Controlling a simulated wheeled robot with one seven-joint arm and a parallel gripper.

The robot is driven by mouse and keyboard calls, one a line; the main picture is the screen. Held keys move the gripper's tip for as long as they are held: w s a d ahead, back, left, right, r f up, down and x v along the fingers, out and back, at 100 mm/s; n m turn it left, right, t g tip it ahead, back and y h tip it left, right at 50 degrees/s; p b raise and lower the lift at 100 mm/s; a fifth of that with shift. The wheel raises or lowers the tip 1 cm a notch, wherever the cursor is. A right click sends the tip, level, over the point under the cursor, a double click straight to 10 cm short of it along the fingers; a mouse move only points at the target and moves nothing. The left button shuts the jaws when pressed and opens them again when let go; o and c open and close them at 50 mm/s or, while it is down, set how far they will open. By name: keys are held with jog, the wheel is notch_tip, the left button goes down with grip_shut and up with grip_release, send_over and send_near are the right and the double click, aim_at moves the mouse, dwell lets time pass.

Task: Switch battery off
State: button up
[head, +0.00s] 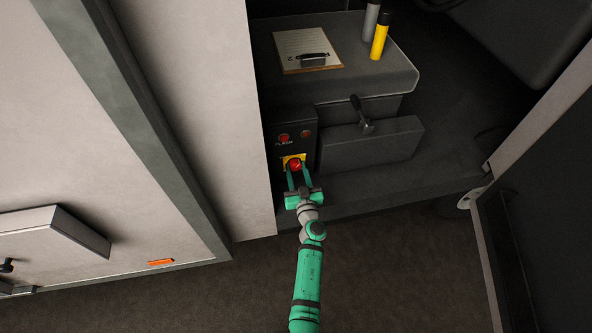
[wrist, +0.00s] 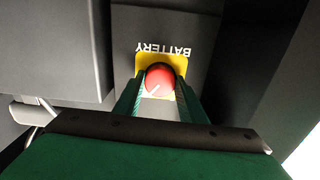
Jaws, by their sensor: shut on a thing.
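The battery switch is a red round knob (wrist: 160,78) on a yellow plate (wrist: 178,62) in the wrist view, under the word BATTERY, which reads upside down. A white mark on the knob points to its lower left. In the head view the red knob (head: 295,165) is on the front of a dark panel (head: 308,135). My gripper (wrist: 160,90) is shut on the knob, with one green finger on each side. In the head view my gripper (head: 297,172) reaches the panel from below, and its fingers cover part of the yellow plate.
Two small red round parts (head: 284,137) sit higher on the panel. A lever (head: 361,115) stands on a box to the right. A clipboard (head: 307,50), a yellow cylinder (head: 381,36) and a grey cylinder (head: 370,20) are on the shelf above. A pale wall (head: 205,110) is close on the left.

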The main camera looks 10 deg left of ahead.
jog(key=n, duration=1.2)
jog(key=shift+n, duration=2)
jog(key=o, duration=1)
jog(key=shift+o, duration=0.2)
jog(key=shift+s, duration=0.1)
jog(key=v, duration=1)
jog(key=shift+s+d, duration=0.2)
jog(key=shift+s, duration=0.15)
